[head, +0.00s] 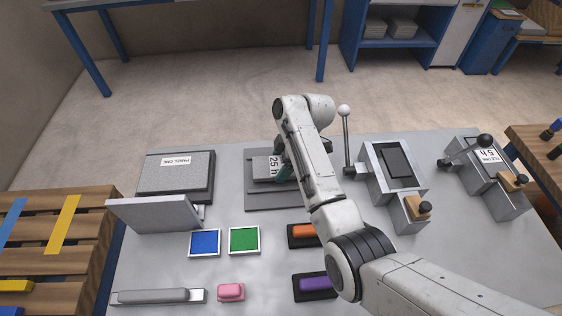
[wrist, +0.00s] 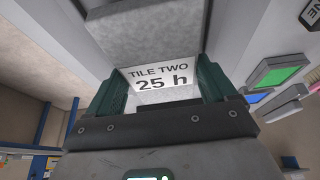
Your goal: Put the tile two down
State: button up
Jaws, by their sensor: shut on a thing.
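In the wrist view the label on tile two (wrist: 158,76) reads "TILE TWO 25 h". My gripper (head: 284,168) is shut on the tile, with a green finger on each side of it in the wrist view (wrist: 160,88). The tile is over a dark grey flat plate (head: 262,199) on the table. I cannot tell whether it touches the plate. My arm hides the plate's right part.
Panel one (head: 177,178) and a tilted grey panel (head: 155,214) stand to the left. Blue (head: 205,243) and green (head: 244,240) squares lie in front. Orange (head: 303,231) and purple (head: 313,284) blocks sit near my arm. A lever device (head: 393,172) stands right.

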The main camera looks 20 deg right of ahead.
jog(key=shift+f, duration=0.15)
jog(key=shift+f+b, duration=0.3)
jog(key=shift+f, duration=0.1)
jog(key=shift+f, duration=0.2)
jog(key=o, duration=1.3)
jog(key=shift+r, duration=0.25)
jog(key=v, duration=1.2)
jog(key=shift+r, duration=0.3)
